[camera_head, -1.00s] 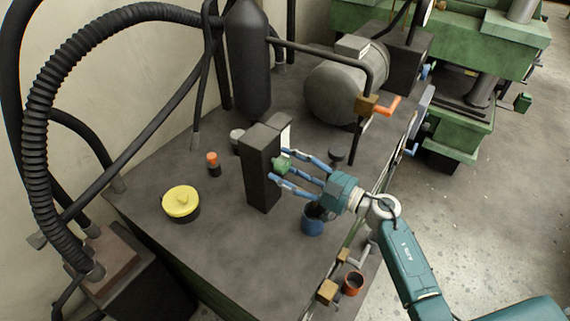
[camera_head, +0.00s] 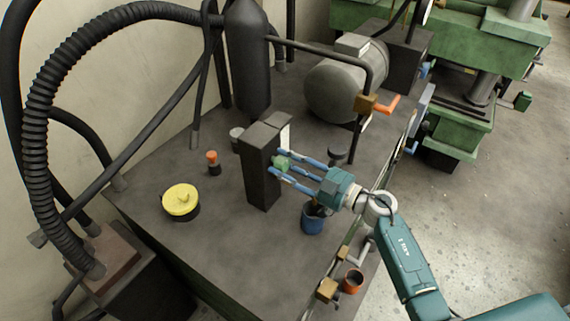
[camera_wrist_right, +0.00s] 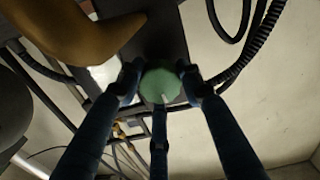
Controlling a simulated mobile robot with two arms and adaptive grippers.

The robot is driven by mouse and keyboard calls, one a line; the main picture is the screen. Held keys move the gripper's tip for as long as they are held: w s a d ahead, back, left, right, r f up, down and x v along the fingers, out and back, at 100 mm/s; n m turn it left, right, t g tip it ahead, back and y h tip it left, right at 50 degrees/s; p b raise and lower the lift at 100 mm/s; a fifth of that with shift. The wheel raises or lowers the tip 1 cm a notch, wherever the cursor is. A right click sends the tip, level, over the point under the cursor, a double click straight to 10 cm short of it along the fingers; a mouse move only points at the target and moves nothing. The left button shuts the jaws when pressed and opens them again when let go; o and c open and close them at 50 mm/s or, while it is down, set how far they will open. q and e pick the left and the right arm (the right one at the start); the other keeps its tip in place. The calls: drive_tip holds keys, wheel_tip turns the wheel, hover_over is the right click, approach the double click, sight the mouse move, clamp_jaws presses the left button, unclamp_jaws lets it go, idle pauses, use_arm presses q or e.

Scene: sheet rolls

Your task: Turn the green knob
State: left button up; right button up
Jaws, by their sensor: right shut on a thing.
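The green knob (camera_head: 281,163) sits on the side of an upright dark box (camera_head: 259,178) on the machine top. My right gripper (camera_head: 284,164) reaches it from the right with its blue fingers around the knob. In the right wrist view the round green knob (camera_wrist_right: 160,84) lies between the fingertips of the right gripper (camera_wrist_right: 160,86), which are shut on it. A pale line shows on the knob's face. My left gripper is in no view.
A yellow-lidded pot (camera_head: 181,201) and a small orange-topped part (camera_head: 213,162) stand left of the box. A blue cup (camera_head: 313,221) is below my right gripper. A grey motor (camera_head: 345,85) and an orange-handled valve (camera_head: 378,104) stand behind.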

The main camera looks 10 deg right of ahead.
drive_tip(key=n, duration=0.2)
drive_tip(key=shift+f+n, duration=0.25)
drive_tip(key=shift+n, duration=0.15)
drive_tip(key=n+b, duration=0.1)
drive_tip(key=n, duration=0.1)
drive_tip(key=shift+n, duration=0.4)
drive_tip(key=n+b, duration=0.1)
drive_tip(key=n, duration=0.2)
drive_tip(key=shift+n, duration=0.3)
drive_tip(key=n+b, duration=0.2)
drive_tip(key=n, duration=0.1)
drive_tip(key=shift+f+n, duration=0.1)
drive_tip(key=shift+n, duration=0.3)
drive_tip(key=n+b, duration=0.3)
drive_tip(key=n, duration=0.3)
drive_tip(key=shift+b, duration=0.4)
drive_tip(key=n+b, duration=0.2)
drive_tip(key=n, duration=0.1)
drive_tip(key=shift+d, duration=0.1)
drive_tip(key=shift+r+n+b, duration=0.3)
drive_tip(key=shift+n+b, duration=0.25)
drive_tip(key=shift+n, duration=0.75)
